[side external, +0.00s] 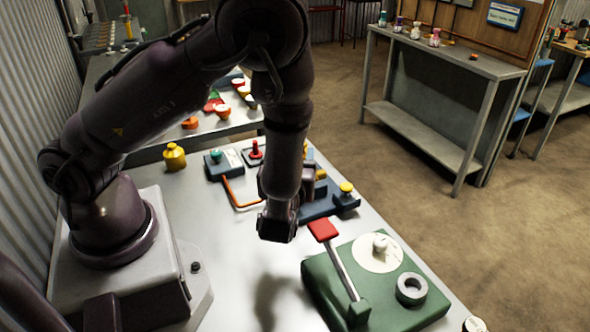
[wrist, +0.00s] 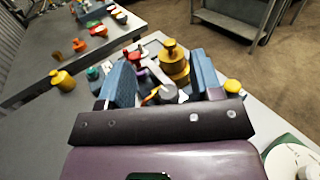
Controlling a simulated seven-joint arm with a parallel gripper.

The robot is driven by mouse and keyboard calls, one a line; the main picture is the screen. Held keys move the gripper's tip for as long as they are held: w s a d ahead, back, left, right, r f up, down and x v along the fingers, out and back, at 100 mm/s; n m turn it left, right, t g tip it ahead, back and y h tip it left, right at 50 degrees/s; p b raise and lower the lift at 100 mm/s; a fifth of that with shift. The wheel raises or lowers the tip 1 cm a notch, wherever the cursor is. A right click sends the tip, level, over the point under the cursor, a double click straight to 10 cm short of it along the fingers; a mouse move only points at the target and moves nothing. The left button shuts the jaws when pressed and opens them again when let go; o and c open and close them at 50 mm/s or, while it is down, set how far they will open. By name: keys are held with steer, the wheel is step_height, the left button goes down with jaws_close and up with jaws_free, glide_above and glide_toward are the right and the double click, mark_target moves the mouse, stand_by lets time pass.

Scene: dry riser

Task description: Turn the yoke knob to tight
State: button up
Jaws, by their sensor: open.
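My gripper (wrist: 162,80) is open, its two blue fingers apart in the wrist view. A brass stepped knob-like piece (wrist: 174,62) and a grey lever (wrist: 158,74) with a round end show between the fingers; I see no contact. In the side view, the hand is over the table beside a blue block (side external: 318,209); its fingertips are hidden. A white knob (side external: 380,244) stands on a white dial (side external: 372,257) on a green box (side external: 338,291). No label is readable, so I cannot tell which part is the yoke knob.
The green box also carries a red-ended lever (side external: 324,230) and a grey ring (side external: 410,289). A yellow knob (side external: 346,187) sits right of the hand. A yellow pot (side external: 174,157), a teal knob (side external: 216,155) and a red knob (side external: 255,149) stand farther back.

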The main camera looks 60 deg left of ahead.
steer(key=a+f, duration=0.1)
steer(key=f, duration=0.1)
steer(key=w+a+f, duration=0.1)
steer(key=f, duration=0.1)
steer(key=w+a+f, duration=0.1)
steer(key=f, duration=0.1)
steer(key=shift+f, duration=0.3)
steer(key=shift+w+a, duration=0.35)
steer(key=shift+a, duration=0.25)
steer(key=c, duration=0.9)
steer(key=shift+w+d+m+t+h, duration=0.15)
steer(key=shift+m+t+h, duration=1.05)
steer(key=shift+t+h, duration=0.15)
steer(key=shift+w+d+m+t+h, duration=0.1)
steer(key=shift+m+t+h, duration=1.15)
steer(key=shift+t, duration=0.1)
steer(key=o, duration=0.9)
